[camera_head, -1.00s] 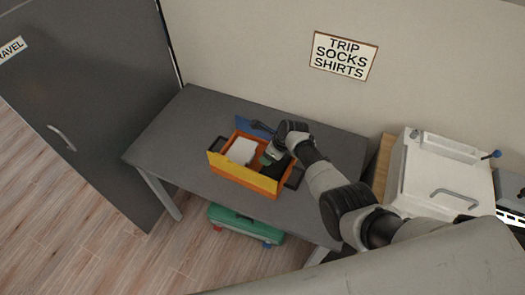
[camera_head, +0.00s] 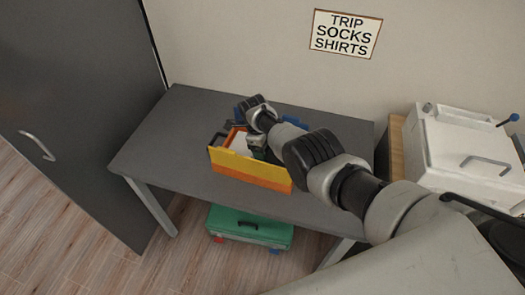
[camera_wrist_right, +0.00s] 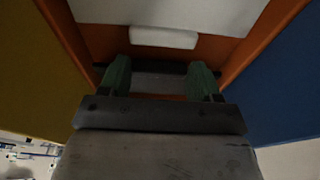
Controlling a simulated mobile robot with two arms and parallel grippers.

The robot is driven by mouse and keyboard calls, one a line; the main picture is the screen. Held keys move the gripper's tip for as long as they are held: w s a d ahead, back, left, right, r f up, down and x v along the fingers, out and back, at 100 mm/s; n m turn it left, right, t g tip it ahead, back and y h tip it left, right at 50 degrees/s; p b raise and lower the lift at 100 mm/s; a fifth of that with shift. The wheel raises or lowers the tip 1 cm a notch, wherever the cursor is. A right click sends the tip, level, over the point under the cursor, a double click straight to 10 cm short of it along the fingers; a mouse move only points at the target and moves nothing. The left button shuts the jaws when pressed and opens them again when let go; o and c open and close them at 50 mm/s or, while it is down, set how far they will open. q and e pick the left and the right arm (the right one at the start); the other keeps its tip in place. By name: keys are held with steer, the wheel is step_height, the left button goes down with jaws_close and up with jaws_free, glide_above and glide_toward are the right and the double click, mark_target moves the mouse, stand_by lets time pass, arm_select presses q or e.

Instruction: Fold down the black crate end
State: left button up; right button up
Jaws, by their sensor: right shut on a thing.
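One black end (camera_head: 218,139) leans outward at the left in the head view. The opposite end is hidden there by my right arm. My right gripper (camera_head: 257,152) is down inside the crate, behind the yellow side. In the right wrist view its green fingers (camera_wrist_right: 160,82) are closed about a dark piece (camera_wrist_right: 150,69), which looks like a black crate end; its outline is unclear. My left gripper is not in view.
A white block (camera_wrist_right: 163,37) lies in the crate. The crate stands on a grey table (camera_head: 165,145) with clear room at the left. A green case (camera_head: 250,227) is on the floor below. A white chest (camera_head: 470,150) stands at the right.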

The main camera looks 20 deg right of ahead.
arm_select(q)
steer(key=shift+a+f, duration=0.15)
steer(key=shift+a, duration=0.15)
arm_select(e)
steer(key=shift+f, duration=0.1)
steer(key=o, duration=1.3)
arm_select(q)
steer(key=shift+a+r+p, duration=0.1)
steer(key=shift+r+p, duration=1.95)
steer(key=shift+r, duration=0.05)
arm_select(e)
steer(key=shift+w+a+r, duration=0.25)
steer(key=shift+r, duration=1.5)
steer(key=shift+w+a+r, duration=0.2)
steer(key=shift+a+r, duration=0.1)
steer(key=shift+r, duration=1.5)
steer(key=shift+w+a+r, duration=0.25)
steer(key=shift+r, duration=1.5)
